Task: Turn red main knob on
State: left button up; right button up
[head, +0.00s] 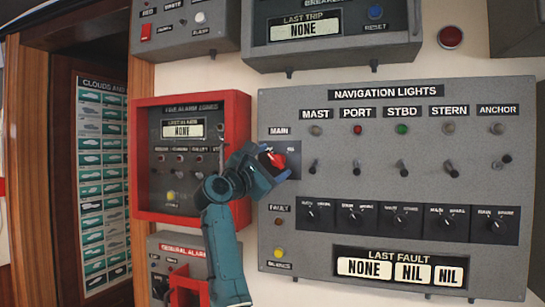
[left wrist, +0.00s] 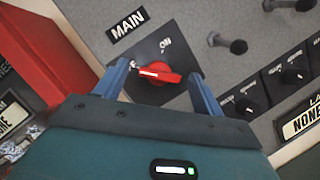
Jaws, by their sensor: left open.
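The red main knob (head: 268,160) sits under the MAIN label at the left edge of the grey navigation lights panel (head: 480,240). In the left wrist view the red knob (left wrist: 158,74) lies on a dark square plate, with the word ON at its upper right. My left gripper (head: 279,165) is at the knob in the head view. In the left wrist view the open fingers of the gripper (left wrist: 158,76) stand on either side of the knob. Whether they touch it I cannot tell. In the head view the gripper partly covers the knob's plate. My right gripper is not in view.
A red-framed fire alarm panel (head: 240,115) stands out just left of the knob, behind my left arm. Several toggle switches (head: 358,168) and small black knobs (head: 356,217) are to the right. A general alarm box (head: 165,245) is below. Grey boxes hang above.

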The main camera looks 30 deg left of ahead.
pick_arm(q)
jog(key=shift+w, duration=0.4)
jog(key=shift+c, duration=0.2)
jog(key=c, duration=1)
